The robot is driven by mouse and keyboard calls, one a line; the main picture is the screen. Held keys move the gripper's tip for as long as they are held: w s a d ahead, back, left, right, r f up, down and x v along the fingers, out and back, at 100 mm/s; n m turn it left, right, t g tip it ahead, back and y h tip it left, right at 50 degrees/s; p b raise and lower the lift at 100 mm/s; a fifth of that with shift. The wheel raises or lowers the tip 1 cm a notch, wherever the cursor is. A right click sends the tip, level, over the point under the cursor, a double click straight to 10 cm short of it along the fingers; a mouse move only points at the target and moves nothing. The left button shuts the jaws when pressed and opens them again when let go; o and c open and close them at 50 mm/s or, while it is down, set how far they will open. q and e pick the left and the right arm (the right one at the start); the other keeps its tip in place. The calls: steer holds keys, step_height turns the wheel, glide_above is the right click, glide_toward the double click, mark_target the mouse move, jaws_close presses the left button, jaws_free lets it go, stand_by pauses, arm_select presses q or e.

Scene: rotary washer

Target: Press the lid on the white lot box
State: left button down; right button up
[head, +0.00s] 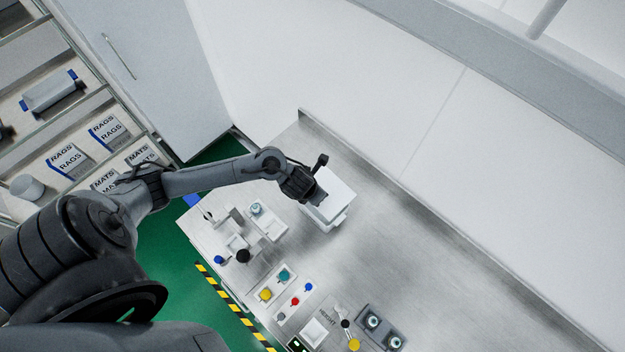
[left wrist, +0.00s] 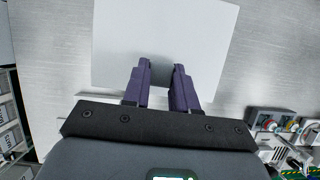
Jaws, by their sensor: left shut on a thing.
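The white lid (head: 339,190) is a flat square plate over the white lot box (head: 338,222) at the back of the steel bench. My left gripper (head: 319,198) reaches in from the left to the lid's near-left side. In the left wrist view, the two purple fingers of the gripper (left wrist: 161,68) are at the lower edge of the lid (left wrist: 165,35), shut on it with a gap between them. The lid hides most of the box, and I cannot tell whether it is fully seated. My right gripper is not in view.
White fixtures (head: 268,222) stand left of the box. A button panel (head: 292,303) and a dark block with round parts (head: 381,328) are nearer the front. The steel bench (head: 430,265) right of the box is bare. A wall runs behind it.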

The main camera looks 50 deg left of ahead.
arm_select(q)
steer(key=shift+s+f, duration=0.1)
steer(key=shift+s, duration=0.05)
steer(key=shift+f+b, duration=0.75)
step_height(320, 180, down, 6)
steer(key=b, duration=0.5)
steer(key=shift+a+r, duration=0.1)
steer(key=shift+f+b, duration=0.5)
steer(key=shift+b, duration=0.25)
stand_by(1.2)
steer(key=c, duration=0.8)
jaws_free()
steer(key=shift+r, duration=0.1)
steer(key=p+v, duration=0.3)
steer(key=v, duration=0.7)
steer(key=shift+r, duration=0.3)
steer(key=shift+s, duration=0.25)
